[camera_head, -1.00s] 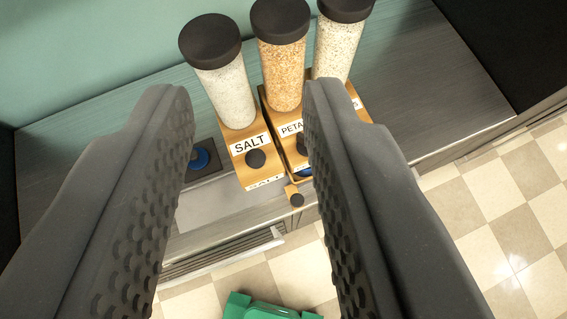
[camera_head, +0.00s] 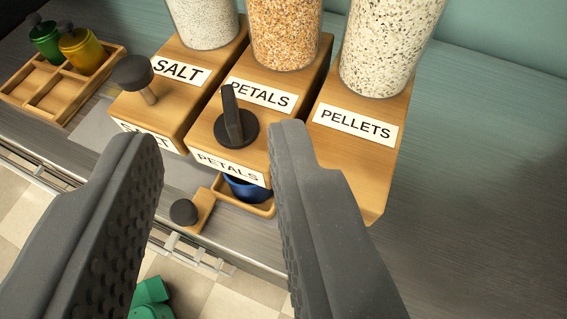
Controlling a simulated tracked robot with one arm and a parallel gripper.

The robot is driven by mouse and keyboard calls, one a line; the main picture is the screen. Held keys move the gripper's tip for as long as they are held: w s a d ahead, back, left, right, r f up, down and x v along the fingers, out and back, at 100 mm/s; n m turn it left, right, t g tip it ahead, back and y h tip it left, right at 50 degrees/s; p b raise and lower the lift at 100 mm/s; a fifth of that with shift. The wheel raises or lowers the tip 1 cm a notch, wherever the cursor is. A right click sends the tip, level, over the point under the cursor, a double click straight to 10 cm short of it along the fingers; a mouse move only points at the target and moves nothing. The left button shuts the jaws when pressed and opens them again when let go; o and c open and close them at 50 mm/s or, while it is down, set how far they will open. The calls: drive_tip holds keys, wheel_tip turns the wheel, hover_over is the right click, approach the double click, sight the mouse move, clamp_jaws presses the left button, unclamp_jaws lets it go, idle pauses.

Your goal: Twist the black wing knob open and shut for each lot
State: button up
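The black wing knob (camera_head: 234,125) stands on the wooden PETALS dispenser (camera_head: 258,120), its flat wing upright on a round base. My gripper (camera_head: 215,145) is open and empty. Its two fingers come in from the lower left and lower right, with the wing knob beyond and between their tips, not touching as far as I can see. A blue cup (camera_head: 246,189) sits in a wooden tray (camera_head: 262,208) under the PETALS dispenser, partly hidden by the dispenser and my right finger. The clear tube of orange petals (camera_head: 284,35) rises above.
The SALT dispenser (camera_head: 196,62) with a round black knob (camera_head: 132,73) stands left, the PELLETS dispenser (camera_head: 338,150) right. A wooden tray (camera_head: 30,87) holds a green jar (camera_head: 45,38) and a yellow jar (camera_head: 82,52). The counter at right (camera_head: 480,170) is clear. Green objects (camera_head: 150,298) lie below.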

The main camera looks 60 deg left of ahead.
drive_tip(key=n, duration=0.2)
approach(235, 126)
drive_tip(key=shift+g+y, duration=0.3)
drive_tip(key=x, duration=0.5)
drive_tip(key=b+x, duration=0.1)
drive_tip(key=x, duration=0.5)
drive_tip(key=shift+w+f, duration=0.25)
drive_tip(key=shift+w, duration=0.05)
